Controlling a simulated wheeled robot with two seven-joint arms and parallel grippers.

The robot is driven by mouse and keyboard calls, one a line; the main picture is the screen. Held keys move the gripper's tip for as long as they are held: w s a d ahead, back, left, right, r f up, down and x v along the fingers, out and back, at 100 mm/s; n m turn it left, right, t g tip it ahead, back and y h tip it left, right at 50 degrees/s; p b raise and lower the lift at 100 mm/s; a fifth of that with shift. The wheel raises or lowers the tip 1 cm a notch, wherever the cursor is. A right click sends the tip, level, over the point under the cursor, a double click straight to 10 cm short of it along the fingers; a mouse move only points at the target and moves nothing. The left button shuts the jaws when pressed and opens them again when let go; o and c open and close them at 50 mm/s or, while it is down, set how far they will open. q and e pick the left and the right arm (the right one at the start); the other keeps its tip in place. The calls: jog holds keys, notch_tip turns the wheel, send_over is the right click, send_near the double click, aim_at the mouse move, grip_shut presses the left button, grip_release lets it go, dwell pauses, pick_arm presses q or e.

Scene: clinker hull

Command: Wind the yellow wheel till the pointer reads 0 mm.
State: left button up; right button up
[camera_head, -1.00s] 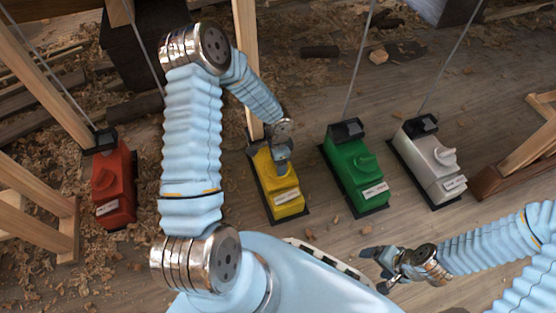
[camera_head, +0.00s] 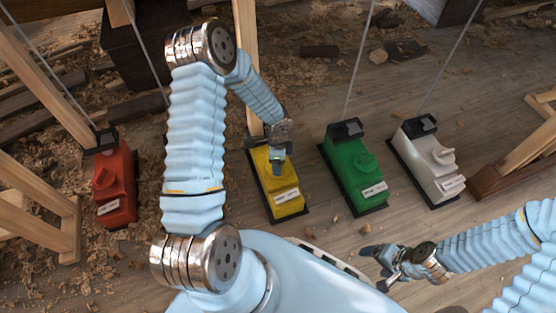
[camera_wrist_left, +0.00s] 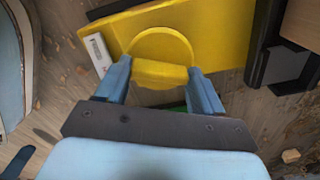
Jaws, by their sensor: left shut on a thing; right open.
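The yellow winch box (camera_head: 266,178) stands on a dark base in the middle of the head view, with a white label (camera_head: 286,196) on its near end. In the left wrist view the yellow wheel (camera_wrist_left: 160,74) shows as a raised yellow part between my fingers, with a curved rim line behind it. My left gripper (camera_head: 277,165) is over the box and shut on this wheel; its fingers also show in the wrist view (camera_wrist_left: 160,85). The pointer and its reading cannot be made out. My right gripper (camera_head: 372,267) is open and empty, low in the head view, apart from the boxes.
A red box (camera_head: 114,188) stands to the left. A green box (camera_head: 354,172) and a white box (camera_head: 428,168) stand to the right. Thin rods rise from these three. Wooden posts (camera_head: 245,60) and trestles flank the row. Shavings litter the floor.

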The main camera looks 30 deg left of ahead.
pick_arm(q)
jog(key=o, duration=1)
jog(key=shift+o, duration=0.2)
jog(key=shift+r, duration=0.1)
notch_tip(320, 180, up, 14)
jog(key=p, duration=0.3)
jog(key=shift+f, duration=0.2)
jog(key=shift+c, duration=0.4)
